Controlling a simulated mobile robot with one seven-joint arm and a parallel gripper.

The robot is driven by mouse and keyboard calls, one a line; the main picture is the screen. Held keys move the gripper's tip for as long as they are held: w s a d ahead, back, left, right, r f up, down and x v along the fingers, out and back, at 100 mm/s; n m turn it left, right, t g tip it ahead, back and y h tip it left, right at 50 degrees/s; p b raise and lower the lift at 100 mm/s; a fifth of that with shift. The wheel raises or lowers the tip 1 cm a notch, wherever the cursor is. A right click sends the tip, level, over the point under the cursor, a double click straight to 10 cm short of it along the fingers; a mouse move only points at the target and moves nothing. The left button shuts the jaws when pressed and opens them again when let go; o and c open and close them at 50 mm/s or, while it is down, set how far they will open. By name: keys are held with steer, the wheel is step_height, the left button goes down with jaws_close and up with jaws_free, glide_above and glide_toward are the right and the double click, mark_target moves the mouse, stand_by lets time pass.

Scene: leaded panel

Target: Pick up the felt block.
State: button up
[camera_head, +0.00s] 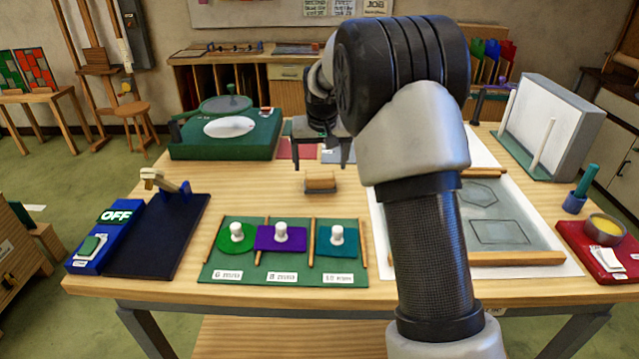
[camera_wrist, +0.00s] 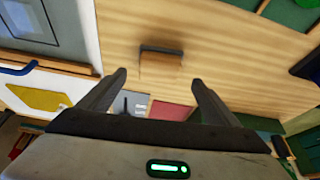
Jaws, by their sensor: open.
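The felt block (camera_head: 320,183) is a small block with a tan wooden top and a dark grey base. It lies on the bare wooden table, near the middle. In the wrist view the felt block (camera_wrist: 161,58) shows as a brown shape with a dark edge, just beyond the fingertips and roughly centred between them. My gripper (camera_head: 321,158) is open and empty above the table, behind the block in the head view. In the wrist view my gripper (camera_wrist: 160,78) has its two dark fingers spread wide apart. The fingers do not touch the block.
A green mat (camera_head: 290,268) with three white-knobbed coloured pieces lies in front. A leaded panel (camera_head: 492,215) on a white sheet lies right, partly behind my arm. A green machine (camera_head: 225,148) with a white disc stands back left. Bare wood surrounds the block.

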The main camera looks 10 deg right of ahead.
mark_target(320, 173)
steer(key=shift+w+b+x, duration=0.15)
steer(key=shift+x, duration=1.6)
steer(key=shift+w+b+x, duration=0.15)
steer(key=shift+x, duration=1.65)
steer(key=shift+d+r, duration=0.1)
steer(key=shift+r, duration=0.05)
steer(key=shift+c, duration=0.4)
steer(key=c, duration=0.9)
step_height(320, 173, up, 10)
steer(key=shift+r+p, duration=0.1)
steer(key=shift+p, duration=0.7)
steer(key=o, duration=0.5)
steer(key=c, duration=0.3)
steer(key=shift+s+d, duration=0.1)
steer(key=shift+c, duration=0.2)
